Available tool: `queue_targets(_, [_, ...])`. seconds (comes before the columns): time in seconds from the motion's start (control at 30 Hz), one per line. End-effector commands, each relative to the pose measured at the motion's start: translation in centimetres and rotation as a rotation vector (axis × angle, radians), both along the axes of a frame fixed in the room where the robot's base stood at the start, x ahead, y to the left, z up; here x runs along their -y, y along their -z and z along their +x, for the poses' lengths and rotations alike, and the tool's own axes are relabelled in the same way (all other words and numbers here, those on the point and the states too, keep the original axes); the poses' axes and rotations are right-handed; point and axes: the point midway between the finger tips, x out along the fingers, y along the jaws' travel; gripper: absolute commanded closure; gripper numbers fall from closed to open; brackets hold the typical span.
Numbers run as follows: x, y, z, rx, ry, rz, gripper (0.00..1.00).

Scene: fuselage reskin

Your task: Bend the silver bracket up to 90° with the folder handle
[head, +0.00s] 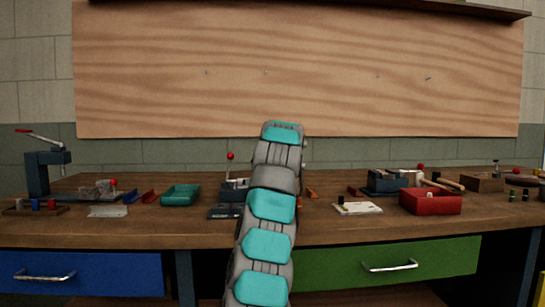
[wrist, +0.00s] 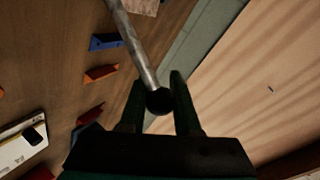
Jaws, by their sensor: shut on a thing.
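My gripper (wrist: 158,98) is shut on the dark ball end of a grey metal rod, the folder handle (wrist: 134,42). The rod runs from between the fingers to the top edge of the wrist view. In the head view my arm hides the gripper and the held end. A dark bench device (head: 232,186) with an upright red-knobbed lever (head: 230,157) stands just left of my arm, partly hidden by it. I cannot make out the silver bracket or its angle in either view. A pale piece (wrist: 146,6) is cut off at the wrist view's top edge.
A teal tray (head: 181,195) and a press (head: 42,172) stand to the left. A white tray (head: 358,208), a red bin (head: 430,201) and a dark vise-like tool (head: 388,181) are to the right. Blue (wrist: 104,42), orange (wrist: 101,73) and red (wrist: 91,114) pieces lie on the bench.

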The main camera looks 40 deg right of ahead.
Motion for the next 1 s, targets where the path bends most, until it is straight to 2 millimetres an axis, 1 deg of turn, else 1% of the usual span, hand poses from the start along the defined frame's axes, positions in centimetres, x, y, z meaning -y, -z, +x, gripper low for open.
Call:
queue_targets(0.1, [0.7,0.7,-0.6,0.042,0.003,0.065,1.00])
queue_targets(0.4, [1.6,1.7,-1.1,0.111,0.002,0.163,1.00])
queue_targets(0.97, [1.8,2.2,-1.2,0.125,0.003,0.189,1.00])
queue_targets(1.0, [1.8,2.2,-1.2,0.125,0.003,0.189,0.67])
